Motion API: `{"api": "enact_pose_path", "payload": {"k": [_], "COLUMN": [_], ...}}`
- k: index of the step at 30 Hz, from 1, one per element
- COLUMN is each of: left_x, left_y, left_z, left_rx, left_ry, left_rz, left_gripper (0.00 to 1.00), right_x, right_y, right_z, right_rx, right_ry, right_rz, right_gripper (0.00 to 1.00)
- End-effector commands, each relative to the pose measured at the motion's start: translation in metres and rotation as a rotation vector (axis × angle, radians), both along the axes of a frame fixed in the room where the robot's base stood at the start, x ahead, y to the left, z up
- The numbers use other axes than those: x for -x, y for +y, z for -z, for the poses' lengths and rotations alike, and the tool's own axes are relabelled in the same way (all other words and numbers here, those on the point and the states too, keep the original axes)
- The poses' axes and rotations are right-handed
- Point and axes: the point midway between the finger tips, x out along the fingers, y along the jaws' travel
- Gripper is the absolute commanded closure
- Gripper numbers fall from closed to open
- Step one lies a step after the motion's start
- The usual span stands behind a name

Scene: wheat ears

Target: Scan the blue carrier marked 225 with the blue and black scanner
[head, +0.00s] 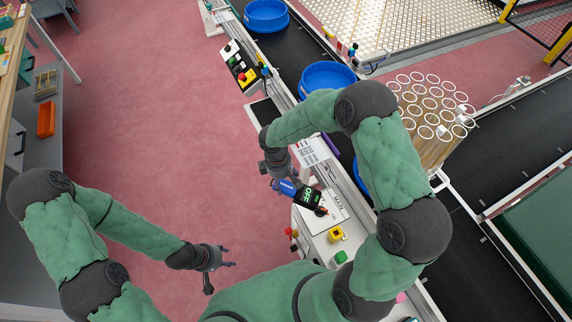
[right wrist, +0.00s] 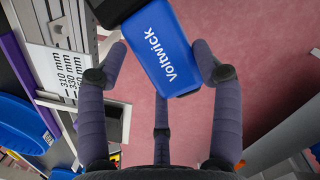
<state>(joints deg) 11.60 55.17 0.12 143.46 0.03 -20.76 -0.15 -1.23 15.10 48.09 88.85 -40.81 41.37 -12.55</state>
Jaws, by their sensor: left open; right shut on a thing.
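My right gripper (head: 279,172) is shut on the blue and black scanner (head: 307,197), held over the edge of the conveyor's control panel. The scanner's black screen shows green characters. In the right wrist view, the scanner's blue body (right wrist: 164,55), lettered "Voltwick", sits between the fingers. Round blue carriers stand on the conveyor: one at the far end (head: 265,14), one nearer (head: 328,77), and one mostly hidden behind my right arm (head: 361,178). A blue carrier (right wrist: 22,122) also shows in the right wrist view. I cannot read 225 on any. My left gripper (head: 226,264) is open and empty over the floor.
A white panel (head: 333,215) with yellow and green buttons (head: 341,257) lies beside the scanner. A black and yellow control box (head: 243,71) stands further up the conveyor's side. Several clear tubes with white rims (head: 427,100) stand beyond my right arm. The red floor at left is clear.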

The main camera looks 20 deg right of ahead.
Motion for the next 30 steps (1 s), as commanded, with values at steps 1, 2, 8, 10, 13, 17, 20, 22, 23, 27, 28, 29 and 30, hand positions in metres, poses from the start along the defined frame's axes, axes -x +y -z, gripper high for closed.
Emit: {"api": "enact_pose_path", "payload": {"k": [1, 2, 8, 10, 13, 17, 20, 22, 23, 27, 28, 29, 30], "left_x": [0.000, 0.000, 0.000, 0.000, 0.000, 0.000, 0.000, 0.000, 0.000, 0.000, 0.000, 0.000, 0.000], "left_y": [0.000, 0.000, 0.000, 0.000, 0.000, 0.000, 0.000, 0.000, 0.000, 0.000, 0.000, 0.000, 0.000], "left_z": [-0.013, -0.016, -0.031, -0.034, -0.036, -0.037, -0.035, -0.033, -0.033, -0.030, -0.029, -0.029, -0.028], "left_rx": [0.000, 0.000, 0.000, 0.000, 0.000, 0.000, 0.000, 0.000, 0.000, 0.000, 0.000, 0.000, 0.000], "left_ry": [-0.001, -0.001, -0.001, -0.001, 0.000, 0.001, 0.001, 0.001, 0.001, 0.001, 0.001, 0.001, 0.001], "left_rz": [0.000, 0.000, 0.000, 0.000, 0.000, 0.000, 0.000, 0.000, 0.000, 0.000, 0.000, 0.000, 0.000], "left_gripper": [0.53, 0.53, 0.53, 0.53, 0.53, 0.53, 0.53, 0.53, 0.53, 0.53, 0.53, 0.53, 0.53], "right_x": [-0.001, -0.002, -0.003, -0.003, -0.003, -0.003, -0.002, -0.001, -0.001, 0.002, 0.002, 0.003, 0.003], "right_y": [0.000, 0.001, 0.006, 0.007, 0.008, 0.006, 0.001, -0.005, -0.008, -0.020, -0.023, -0.025, -0.027], "right_z": [-0.020, -0.027, -0.056, -0.062, -0.068, -0.069, -0.066, -0.063, -0.062, -0.056, -0.055, -0.054, -0.053], "right_rx": [-0.021, -0.034, -0.102, -0.117, -0.132, -0.141, -0.141, -0.141, -0.141, -0.141, -0.141, -0.141, -0.141], "right_ry": [-0.019, -0.030, -0.060, -0.063, -0.066, -0.067, -0.068, -0.068, -0.068, -0.067, -0.067, -0.067, -0.067], "right_rz": [-0.090, -0.143, -0.398, -0.454, -0.503, -0.532, -0.534, -0.533, -0.532, -0.531, -0.531, -0.531, -0.531], "right_gripper": [0.77, 0.77, 0.77, 0.77, 0.77, 0.77, 0.77, 0.77, 0.77, 0.77, 0.77, 0.77, 0.77]}}
